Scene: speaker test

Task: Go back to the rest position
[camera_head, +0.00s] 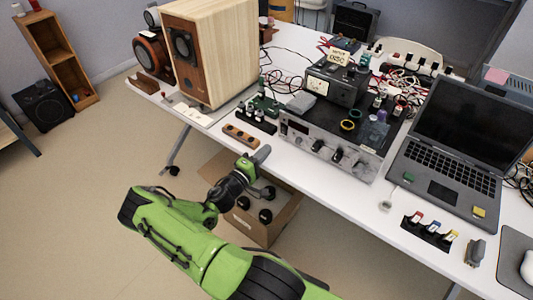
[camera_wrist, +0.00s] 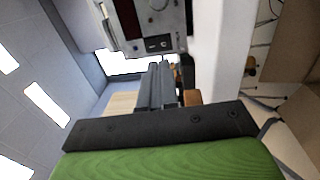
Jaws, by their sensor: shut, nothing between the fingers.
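My gripper (camera_head: 262,153) is at the front edge of the white table (camera_head: 345,196) in the head view, in front of the small wooden block with dark knobs (camera_head: 240,135). In the wrist view its two dark fingers (camera_wrist: 160,80) lie side by side, shut with nothing between them. My green arm reaches up to it from the bottom of the head view. The grey amplifier (camera_head: 330,142) stands to the right of the gripper; it also shows at the top of the wrist view (camera_wrist: 150,20).
A wooden speaker (camera_head: 212,50) stands at the table's back left. A laptop (camera_head: 440,170) is on the right, with coloured plugs (camera_head: 430,228) in front. A cardboard box (camera_head: 285,218) stands on the floor below my gripper.

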